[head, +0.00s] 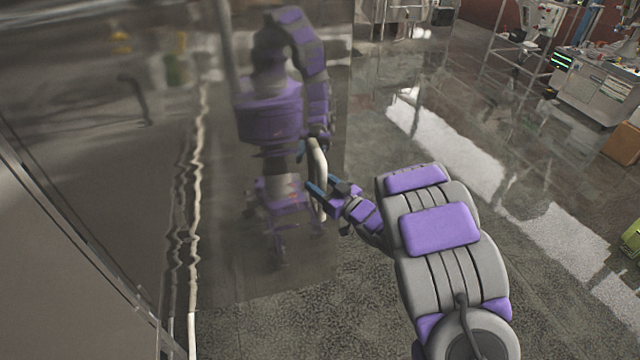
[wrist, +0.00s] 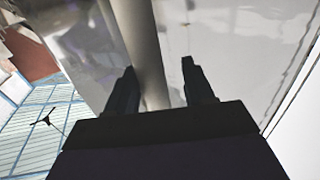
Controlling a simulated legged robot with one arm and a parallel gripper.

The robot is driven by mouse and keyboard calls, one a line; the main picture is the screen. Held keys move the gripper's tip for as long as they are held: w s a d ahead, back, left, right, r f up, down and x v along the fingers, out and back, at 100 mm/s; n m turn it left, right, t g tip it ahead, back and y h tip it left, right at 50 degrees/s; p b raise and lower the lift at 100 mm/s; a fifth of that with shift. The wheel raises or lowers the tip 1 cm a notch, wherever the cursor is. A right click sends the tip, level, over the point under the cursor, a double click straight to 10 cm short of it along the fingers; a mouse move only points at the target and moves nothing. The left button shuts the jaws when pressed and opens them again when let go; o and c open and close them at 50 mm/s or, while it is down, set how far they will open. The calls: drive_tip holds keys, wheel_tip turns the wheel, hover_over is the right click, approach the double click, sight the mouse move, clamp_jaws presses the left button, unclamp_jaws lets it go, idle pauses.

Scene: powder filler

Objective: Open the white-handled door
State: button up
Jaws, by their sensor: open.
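The door is a shiny, mirror-like panel (head: 225,220) filling the left-middle of the head view. Its white handle (head: 318,160) is an upright bar near the panel's right edge. My gripper (head: 321,190) is at the handle's lower part, with its fingers open. In the wrist view the handle (wrist: 146,45) runs down between the two spread fingers of my gripper (wrist: 159,78). The handle looks closer to the left finger, and a gap shows on the right. I cannot tell whether the door is ajar.
The panel carries a reflection of my purple-and-grey arm. A dark handle-like shape (head: 135,98) shows at the upper left. Open, glossy floor (head: 420,130) lies to the right. A grey cabinet (head: 600,88) and a metal frame (head: 515,60) stand at the far right.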

drive_tip(key=p+v, duration=0.1)
drive_tip(key=v, duration=1.6)
drive_tip(key=shift+p, duration=0.4)
drive_tip(key=shift+d, duration=0.1)
